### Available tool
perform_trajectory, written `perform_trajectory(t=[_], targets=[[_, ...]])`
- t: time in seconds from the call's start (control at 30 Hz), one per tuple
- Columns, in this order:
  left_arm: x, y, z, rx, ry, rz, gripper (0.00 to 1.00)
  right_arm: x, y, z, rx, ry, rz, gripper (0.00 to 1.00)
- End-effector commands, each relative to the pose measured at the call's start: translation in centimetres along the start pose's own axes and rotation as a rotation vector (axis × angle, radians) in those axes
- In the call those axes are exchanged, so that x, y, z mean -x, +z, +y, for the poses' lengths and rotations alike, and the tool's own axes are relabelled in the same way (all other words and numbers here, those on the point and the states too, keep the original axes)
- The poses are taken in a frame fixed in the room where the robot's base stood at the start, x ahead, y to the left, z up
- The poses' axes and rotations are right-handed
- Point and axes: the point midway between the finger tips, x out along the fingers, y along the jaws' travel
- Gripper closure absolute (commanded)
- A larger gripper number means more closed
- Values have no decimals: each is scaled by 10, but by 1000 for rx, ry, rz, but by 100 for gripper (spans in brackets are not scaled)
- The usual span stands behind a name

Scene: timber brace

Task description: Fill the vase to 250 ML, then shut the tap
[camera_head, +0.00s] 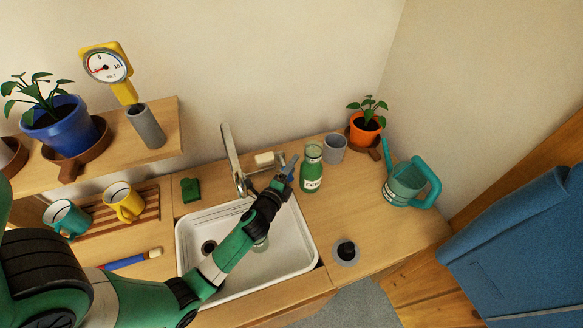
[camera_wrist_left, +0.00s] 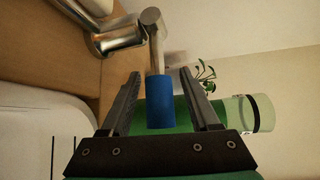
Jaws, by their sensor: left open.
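The metal tap (camera_head: 233,160) stands at the back edge of the white sink. Its lever ends in a blue grip (camera_wrist_left: 160,102), which lies between the two fingers of my left gripper (camera_wrist_left: 159,76) in the left wrist view. The left gripper (camera_head: 284,178) is open, with gaps visible beside the grip. A clear glass vessel, perhaps the vase (camera_head: 261,243), stands in the sink, mostly hidden by my left arm. Its markings and water level cannot be read. Whether water runs from the spout cannot be told. My right gripper is not in view.
A green bottle (camera_head: 312,172) stands just right of the gripper, with a grey cup (camera_head: 335,148), orange plant pot (camera_head: 365,130) and teal watering can (camera_head: 405,185) beyond. A green sponge (camera_head: 190,190) lies left of the tap. The counter right of the sink is mostly clear.

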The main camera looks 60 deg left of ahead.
Motion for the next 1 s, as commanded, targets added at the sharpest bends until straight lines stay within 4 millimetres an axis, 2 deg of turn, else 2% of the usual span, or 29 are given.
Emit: perform_trajectory(t=[0.23, 0.57, 1.0], targets=[[-1, 0, 0, 0, 1, 0, 40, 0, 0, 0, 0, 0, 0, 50], [-1, 0, 0, 1, 1, 0, 99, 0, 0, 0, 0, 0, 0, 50], [-1, 0, 0, 1, 0, 0, 100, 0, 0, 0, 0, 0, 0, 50]])
